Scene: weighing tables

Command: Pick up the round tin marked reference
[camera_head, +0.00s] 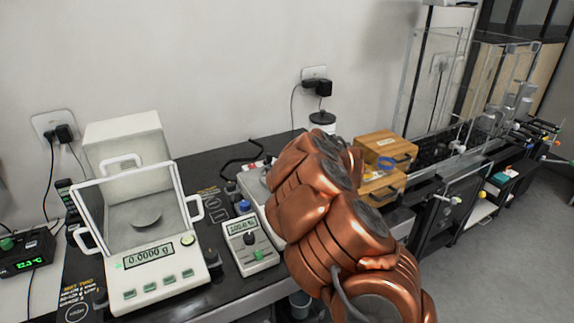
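I cannot make out a round tin marked reference in the head view. My copper-coloured arm fills the middle right and hides part of the dark bench top. My gripper does not show, so its fingers and anything in them are hidden. A white round container with a dark lid (322,121) stands at the back, behind my arm. I cannot read any marking on it.
An analytical balance (158,283) reading 0.0000 g stands at left on the dark bench (206,172). A small meter (249,246) sits beside it. Wooden boxes (386,147) are right of my arm. A tall clear enclosure (433,85) stands behind them.

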